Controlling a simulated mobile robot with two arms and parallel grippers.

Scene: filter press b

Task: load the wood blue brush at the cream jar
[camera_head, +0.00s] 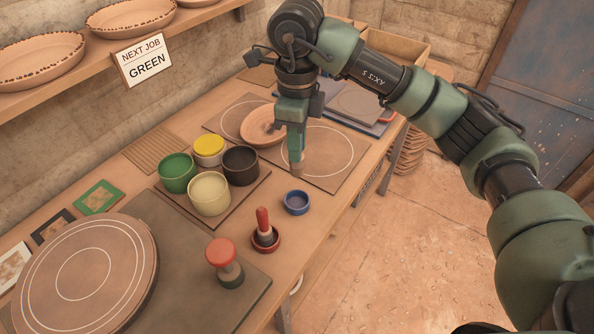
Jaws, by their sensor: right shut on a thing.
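My right gripper (296,128) points down over the bench and is shut on the wood blue brush (297,153). The brush hangs upright; its lower end shows below the fingers, and the rest is mostly hidden by them. It is above and to the right of the jars, apart from them. The cream jar (209,205) stands at the front of a dark tray (229,207), with a pale open top. My left gripper is not in view.
Beside the cream jar stand a green jar (176,175), a black jar (241,170) and a yellow-topped jar (208,158). A blue dish (296,208) looks empty. A red-handled tool (263,222) and red-knobbed tool (221,253) stand in front. A terracotta bowl (256,132) lies behind.

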